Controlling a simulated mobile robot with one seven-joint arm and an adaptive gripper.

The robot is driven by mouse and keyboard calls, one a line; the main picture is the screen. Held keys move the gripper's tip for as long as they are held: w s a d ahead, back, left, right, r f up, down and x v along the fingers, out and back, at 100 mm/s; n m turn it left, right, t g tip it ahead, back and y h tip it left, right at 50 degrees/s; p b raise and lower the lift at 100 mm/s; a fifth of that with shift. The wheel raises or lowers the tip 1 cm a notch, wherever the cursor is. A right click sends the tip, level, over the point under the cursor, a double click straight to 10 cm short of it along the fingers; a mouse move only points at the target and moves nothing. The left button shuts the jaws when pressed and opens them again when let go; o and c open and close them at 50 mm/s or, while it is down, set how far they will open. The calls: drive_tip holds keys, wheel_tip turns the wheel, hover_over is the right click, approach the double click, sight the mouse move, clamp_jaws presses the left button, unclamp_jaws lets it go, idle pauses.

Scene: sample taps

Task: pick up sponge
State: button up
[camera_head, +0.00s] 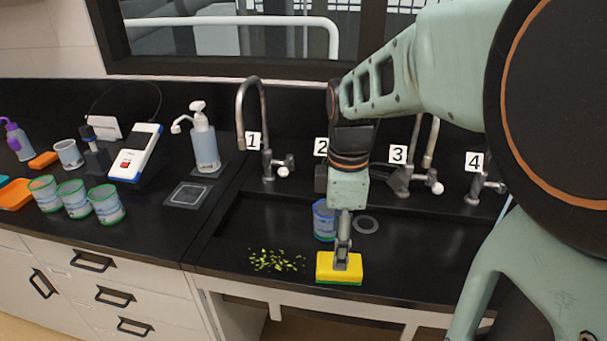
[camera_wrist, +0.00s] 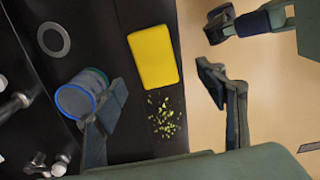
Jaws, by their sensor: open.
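The yellow sponge (camera_head: 339,269) with a green underside lies on the black counter strip at the front edge of the sink. In the wrist view the sponge (camera_wrist: 153,56) shows its flat yellow face, with nothing between the fingers. My gripper (camera_head: 342,258) points down over the sponge in the head view and overlaps its upper middle. In the wrist view my gripper (camera_wrist: 163,85) is open, with one finger on each side and the sponge beyond the fingertips. I cannot tell the exact height above the sponge.
A blue-rimmed beaker (camera_head: 324,221) stands in the sink behind the sponge, near the left finger in the wrist view. A drain ring (camera_head: 366,225) is beside it. Green bits (camera_head: 275,262) are scattered left of the sponge. Numbered taps (camera_head: 266,130) line the back.

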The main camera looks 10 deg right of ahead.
drive_tip(key=f, duration=0.5)
drive_tip(key=f+b, duration=0.1)
drive_tip(key=f, duration=0.2)
drive_tip(key=shift+w+d, duration=0.25)
drive_tip(key=shift+d, duration=0.05)
drive_tip(key=c, duration=0.9)
